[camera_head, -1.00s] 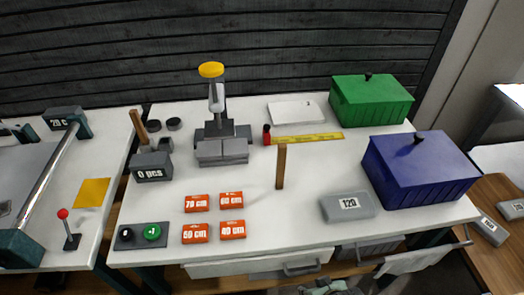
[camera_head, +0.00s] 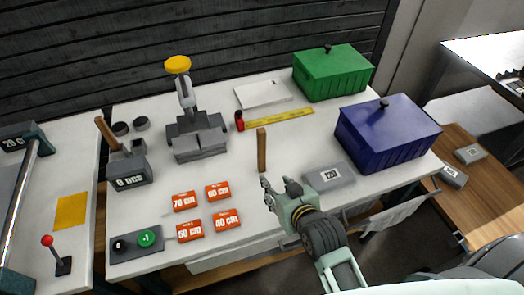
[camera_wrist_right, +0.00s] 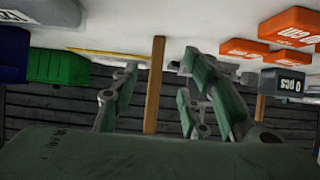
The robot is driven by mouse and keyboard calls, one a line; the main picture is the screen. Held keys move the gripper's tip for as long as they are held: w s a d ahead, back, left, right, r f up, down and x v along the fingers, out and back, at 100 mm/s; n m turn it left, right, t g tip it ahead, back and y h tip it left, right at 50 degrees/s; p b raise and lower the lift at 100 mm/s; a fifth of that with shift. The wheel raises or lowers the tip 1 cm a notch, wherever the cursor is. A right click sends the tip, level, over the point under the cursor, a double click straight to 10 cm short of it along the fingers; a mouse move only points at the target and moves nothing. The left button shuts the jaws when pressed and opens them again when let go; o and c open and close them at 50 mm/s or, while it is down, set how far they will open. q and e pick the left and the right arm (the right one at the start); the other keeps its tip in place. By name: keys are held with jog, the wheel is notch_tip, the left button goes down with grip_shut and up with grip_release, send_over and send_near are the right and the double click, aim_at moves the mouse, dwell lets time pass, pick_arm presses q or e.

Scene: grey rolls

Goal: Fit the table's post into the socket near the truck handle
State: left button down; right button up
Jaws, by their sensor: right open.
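The table's post (camera_head: 261,150), a slim brown wooden bar, stands upright on the white table (camera_head: 225,150), left of the grey 120 block. My right gripper (camera_head: 279,185) is open and empty, low over the table's front part, just in front of the post's foot. In the right wrist view, which is upside down, the post (camera_wrist_right: 154,90) shows between the spread fingers of the gripper (camera_wrist_right: 160,66), apart from them. I cannot make out a truck handle or its socket. My left gripper is not in view.
The grey 120 block (camera_head: 330,176) lies close right of my gripper. Orange cm tiles (camera_head: 186,202) lie to its left. A blue box (camera_head: 385,140) and a green box (camera_head: 333,75) stand to the right and behind. A yellow-topped press (camera_head: 190,115) stands behind left.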

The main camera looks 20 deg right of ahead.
aim_at(263, 143)
jog(key=w+r+t, duration=0.1)
jog(key=w+r, duration=0.1)
jog(key=w+r+t, duration=0.1)
jog(key=w+r, duration=0.1)
jog(key=w+r+t, duration=0.1)
jog(key=w+r, duration=0.1)
jog(key=shift+w+a+r+m+t, duration=0.2)
jog(key=shift+a+m+t, duration=0.1)
jog(key=shift+a+t, duration=0.1)
jog(key=w+p, duration=0.1)
jog(key=w, duration=0.2)
jog(key=w+f+p, duration=0.1)
jog(key=w, duration=0.2)
jog(key=shift+d+f, duration=0.1)
jog(key=shift+f, duration=0.05)
jog(key=shift+w+f, duration=0.2)
jog(key=shift+w, duration=0.15)
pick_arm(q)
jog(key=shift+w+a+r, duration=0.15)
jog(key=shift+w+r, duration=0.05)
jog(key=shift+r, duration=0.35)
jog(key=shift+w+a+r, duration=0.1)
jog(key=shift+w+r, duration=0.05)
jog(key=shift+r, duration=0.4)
pick_arm(e)
grip_shut()
